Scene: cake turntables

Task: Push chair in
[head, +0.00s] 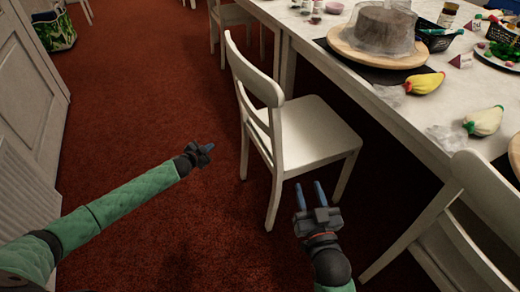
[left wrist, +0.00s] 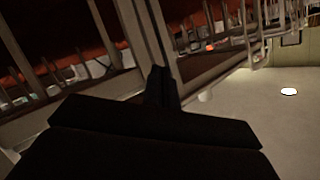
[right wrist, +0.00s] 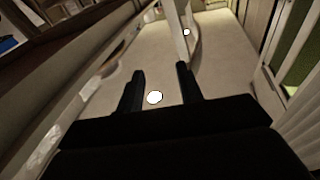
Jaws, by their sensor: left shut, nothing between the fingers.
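A white wooden chair (head: 310,135) stands on the red carpet in the middle of the head view. Its backrest is on the left, and its seat points toward the white table (head: 330,22) at the right. My left gripper (head: 207,150) is shut and empty, to the left of the chair and apart from it. My right gripper (head: 310,196) is open, its two blue fingers pointing up the picture, near the front of the chair seat. I cannot tell whether it touches the chair. In the right wrist view its fingers (right wrist: 160,78) are spread with nothing between them.
A second white chair (head: 435,240) stands at the lower right, close to my right arm. The table bears a covered cake on a turntable (head: 380,55) and piping bags (head: 425,83). A door (head: 28,75) and a bag (head: 54,30) are at left. Carpet between is clear.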

